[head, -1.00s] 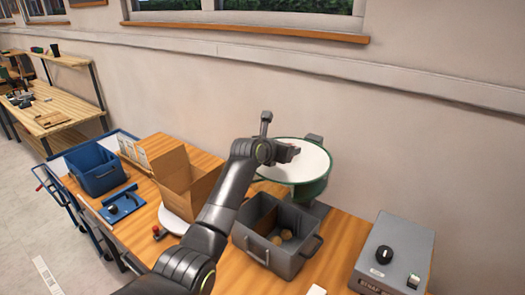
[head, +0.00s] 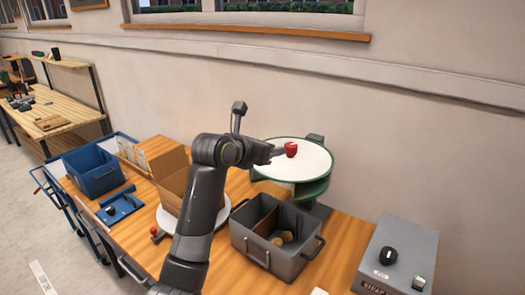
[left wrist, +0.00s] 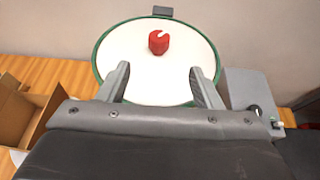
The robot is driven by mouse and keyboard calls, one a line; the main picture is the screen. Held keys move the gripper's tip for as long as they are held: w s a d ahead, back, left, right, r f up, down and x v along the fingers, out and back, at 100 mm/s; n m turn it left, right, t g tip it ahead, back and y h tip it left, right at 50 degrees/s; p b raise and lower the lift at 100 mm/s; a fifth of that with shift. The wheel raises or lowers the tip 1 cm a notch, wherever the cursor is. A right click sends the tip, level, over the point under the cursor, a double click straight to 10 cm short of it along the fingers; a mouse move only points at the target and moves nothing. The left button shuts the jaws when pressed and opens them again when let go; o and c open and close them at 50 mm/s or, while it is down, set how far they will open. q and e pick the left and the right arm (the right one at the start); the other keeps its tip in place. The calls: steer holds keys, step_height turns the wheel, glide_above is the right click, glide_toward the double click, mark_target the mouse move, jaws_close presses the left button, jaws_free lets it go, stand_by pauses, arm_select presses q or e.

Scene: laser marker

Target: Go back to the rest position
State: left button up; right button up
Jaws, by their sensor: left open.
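My left gripper (left wrist: 160,88) is open and empty in the left wrist view, with its two fingers spread over the near part of a round white turntable with a green rim. A small red notched part stands on the white top, beyond the fingertips and apart from them (left wrist: 159,42). In the head view the left arm rises from the bottom, and the gripper (head: 272,151) is at the near left side of the turntable (head: 310,165). The red part (head: 291,149) shows just right of it. My right gripper is in neither view.
A grey bin (head: 290,262) with a divider and several tan pieces stands below the turntable. An open cardboard box (head: 172,185) is left of the arm. A blue crate (head: 97,176) is further left. A grey control box (head: 398,255) with a black knob is at right.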

arm_select(q)
steer(key=shift+s+a+r, duration=0.2)
steer(key=shift+s+a, duration=0.05)
steer(key=shift+s, duration=0.2)
